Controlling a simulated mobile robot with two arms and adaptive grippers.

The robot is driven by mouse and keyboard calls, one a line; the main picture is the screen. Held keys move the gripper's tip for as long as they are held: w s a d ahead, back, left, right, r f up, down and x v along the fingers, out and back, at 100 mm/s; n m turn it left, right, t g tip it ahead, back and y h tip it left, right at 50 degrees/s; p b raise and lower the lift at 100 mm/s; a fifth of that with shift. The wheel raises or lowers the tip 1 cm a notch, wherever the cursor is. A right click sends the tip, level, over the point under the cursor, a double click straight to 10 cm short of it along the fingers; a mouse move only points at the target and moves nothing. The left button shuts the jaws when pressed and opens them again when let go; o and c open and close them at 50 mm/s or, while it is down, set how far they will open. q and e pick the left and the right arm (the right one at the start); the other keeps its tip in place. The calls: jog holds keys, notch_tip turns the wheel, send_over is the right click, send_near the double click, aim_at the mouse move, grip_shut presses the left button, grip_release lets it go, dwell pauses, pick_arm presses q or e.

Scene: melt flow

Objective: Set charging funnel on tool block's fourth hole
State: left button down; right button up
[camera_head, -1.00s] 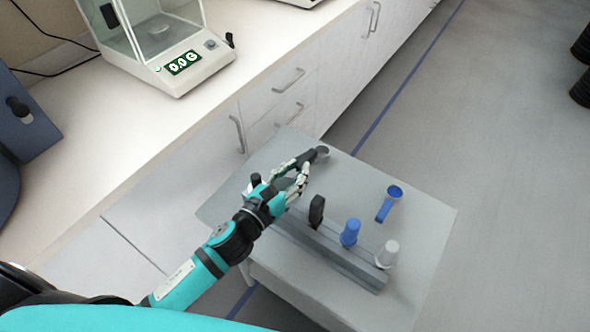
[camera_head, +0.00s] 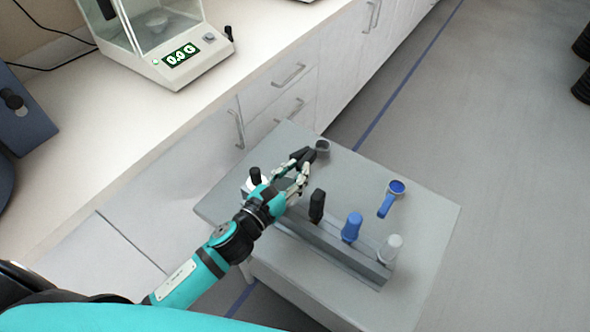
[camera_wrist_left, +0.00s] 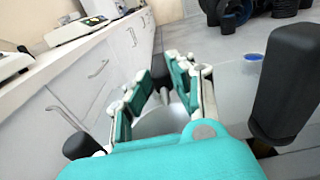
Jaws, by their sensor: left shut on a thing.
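In the left wrist view the fingers (camera_wrist_left: 162,92) are close around a narrow dark piece. The long grey tool block (camera_head: 330,250) lies along the near side of the table. Black (camera_head: 317,206), blue (camera_head: 352,227) and white (camera_head: 390,248) handles stand upright in it. My arm covers its left part and some holes. My right gripper is not in view.
Another black handle (camera_head: 255,175) stands by my left wrist. A balance (camera_head: 165,55) sits on the counter at upper left. The table's right side is mostly clear.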

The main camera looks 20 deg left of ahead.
pick_arm(q)
jog(key=shift+f+b, duration=0.35)
jog(key=shift+f, duration=0.1)
jog(key=c, duration=1.1)
grip_release()
jog(key=shift+o, duration=0.2)
jog(key=v, duration=1.2)
